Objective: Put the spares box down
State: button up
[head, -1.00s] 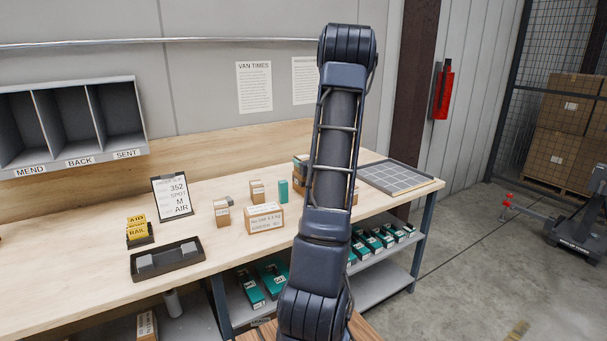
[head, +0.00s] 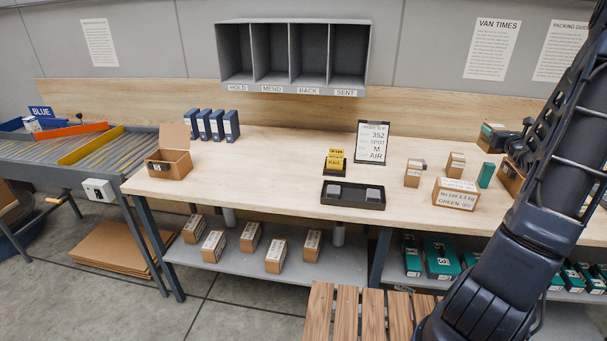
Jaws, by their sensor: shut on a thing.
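My arm (head: 545,190) rises from the bottom right and leaves the picture at the top right. I cannot make out my gripper; it is behind the arm or outside the picture. No box has a readable label saying spares. A partly hidden cardboard box (head: 510,178) stands at the right of the bench, against the arm's outline, with dark shapes just above it that I cannot make out. A cardboard box with a white label (head: 456,194) sits on the bench (head: 270,180) left of the arm. An open cardboard box (head: 169,163) stands at the bench's left end.
A black tray (head: 353,204), a yellow card holder (head: 335,161) and an order slip stand (head: 373,143) are mid-bench. Small boxes (head: 414,173) stand near the arm. Blue boxes (head: 212,124) stand left. Bare bench lies between. A slatted wooden surface (head: 345,312) is in front.

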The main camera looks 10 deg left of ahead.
jog(key=w+a+n+g+y, duration=0.1)
jog(key=w+a+n+y, duration=0.2)
jog(key=a, duration=0.8)
jog(key=w+a+n+g+y, duration=0.1)
jog(key=w+a+y, duration=0.3)
jog(key=a, duration=0.6)
jog(key=w+a+n+g+y, duration=0.1)
jog(key=a+n+g+y, duration=0.35)
jog(key=a, duration=2.15)
jog(key=s+a+n+g+y, duration=0.1)
jog(key=s+a+n+g, duration=0.45)
jog(key=a, duration=0.85)
jog(key=s+a+g+y, duration=0.1)
jog(key=s+a+g, duration=0.1)
jog(key=s+a, duration=0.9)
jog(key=s+a+n+g+y, duration=0.2)
jog(key=s+a+g, duration=0.2)
jog(key=a, duration=1.3)
jog(key=f, duration=1.9)
jog(key=shift+s+d+f, duration=0.15)
jog(key=shift+d+f, duration=0.1)
jog(key=shift+f, duration=0.1)
jog(key=shift+f, duration=0.15)
jog(key=o, duration=1.1)
